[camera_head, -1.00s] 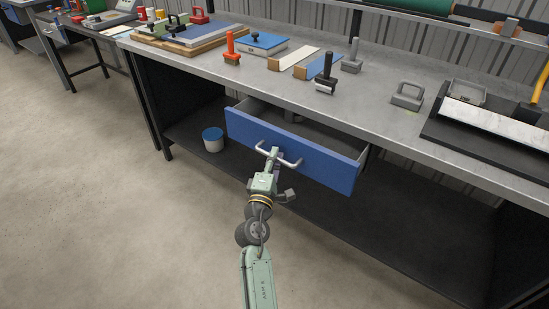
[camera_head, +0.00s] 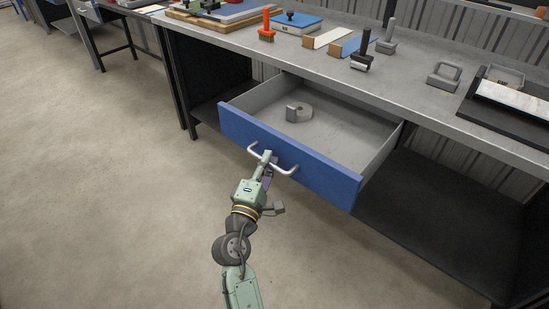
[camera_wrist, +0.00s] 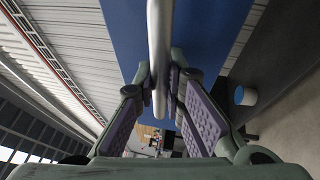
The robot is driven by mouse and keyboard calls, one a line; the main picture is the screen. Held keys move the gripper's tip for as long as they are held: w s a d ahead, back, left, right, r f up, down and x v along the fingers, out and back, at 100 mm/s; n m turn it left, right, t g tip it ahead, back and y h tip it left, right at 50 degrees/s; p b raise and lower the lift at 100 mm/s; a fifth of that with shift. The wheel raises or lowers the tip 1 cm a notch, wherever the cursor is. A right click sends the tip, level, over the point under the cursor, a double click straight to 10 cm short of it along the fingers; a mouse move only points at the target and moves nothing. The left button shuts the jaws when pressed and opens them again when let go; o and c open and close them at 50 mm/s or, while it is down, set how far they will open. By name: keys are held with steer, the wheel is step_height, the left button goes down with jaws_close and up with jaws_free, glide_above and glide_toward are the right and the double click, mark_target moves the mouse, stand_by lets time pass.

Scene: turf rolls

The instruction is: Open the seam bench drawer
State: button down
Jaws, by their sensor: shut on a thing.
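The seam bench drawer has a blue front (camera_head: 300,163) and grey inner walls, and it stands well out from under the bench top. Its pale metal bar handle (camera_head: 285,170) runs along the blue front. My gripper (camera_head: 265,160) is shut on this handle near its middle. In the wrist view the handle (camera_wrist: 159,45) passes between the two purple-padded fingers of my gripper (camera_wrist: 162,85), with the blue drawer front (camera_wrist: 205,30) behind it. Inside the drawer lies a grey curved object (camera_head: 298,112), a tape-dispenser-like shape. The rest of the visible drawer floor is bare.
The bench top (camera_head: 420,95) above holds an orange-handled tool (camera_head: 267,27), a black-handled roller (camera_head: 362,50), a grey handled block (camera_head: 444,76) and a dark tray with a white strip (camera_head: 512,97). A dark lower shelf (camera_head: 440,220) lies below. The floor in front is clear.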

steer(key=shift+s+a, duration=0.15)
steer(key=shift+s, duration=0.05)
steer(key=c, duration=1.9)
jaws_free()
